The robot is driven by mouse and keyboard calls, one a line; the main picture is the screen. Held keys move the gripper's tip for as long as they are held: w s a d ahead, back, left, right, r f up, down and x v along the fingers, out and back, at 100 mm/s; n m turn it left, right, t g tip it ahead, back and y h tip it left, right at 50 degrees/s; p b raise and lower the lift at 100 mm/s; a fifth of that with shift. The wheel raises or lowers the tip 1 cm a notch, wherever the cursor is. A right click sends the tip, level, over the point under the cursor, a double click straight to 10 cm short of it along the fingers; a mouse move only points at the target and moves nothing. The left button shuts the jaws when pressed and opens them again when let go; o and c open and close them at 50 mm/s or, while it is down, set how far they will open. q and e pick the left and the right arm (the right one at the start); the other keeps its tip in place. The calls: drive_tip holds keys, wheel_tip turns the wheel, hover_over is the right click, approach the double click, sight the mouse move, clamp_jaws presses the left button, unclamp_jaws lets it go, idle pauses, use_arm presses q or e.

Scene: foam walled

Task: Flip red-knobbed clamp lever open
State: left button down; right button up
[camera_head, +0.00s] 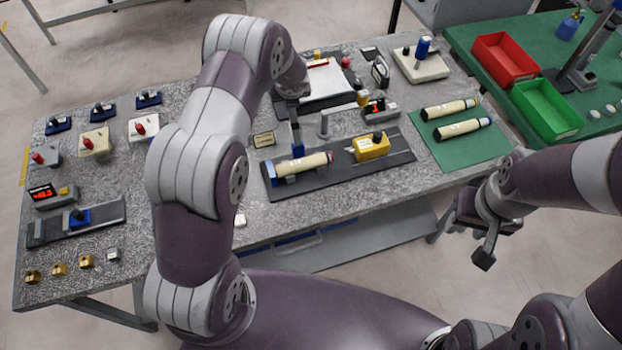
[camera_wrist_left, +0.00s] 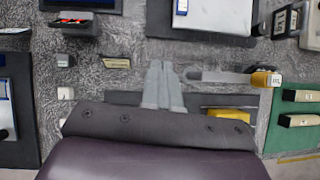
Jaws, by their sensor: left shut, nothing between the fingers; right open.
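Several small boxes with red knobs stand at the table's left: a grey one (camera_head: 45,156), a beige one (camera_head: 95,144) and a white one (camera_head: 143,130). Another red knob (camera_head: 346,62) shows near the back plate. I cannot tell which knob belongs to the clamp lever. In the wrist view my left gripper (camera_wrist_left: 161,68) is shut and empty, above the table near the black fixture board (camera_wrist_left: 120,98). In the head view its fingers are hard to make out. My right gripper (camera_head: 482,240) is open and empty, off the table's front right edge.
A beige cylinder (camera_head: 308,161) and a yellow block (camera_head: 371,147) sit on the fixture board. A green mat (camera_head: 458,157) holds two more cylinders. Red (camera_head: 505,57) and green (camera_head: 546,108) bins stand on the right table. Bare grey tabletop lies left of the fixture board.

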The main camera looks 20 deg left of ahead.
use_arm(q)
drive_tip(key=shift+w+a+f, duration=0.15)
drive_tip(key=shift+a, duration=0.05)
idle(0.6)
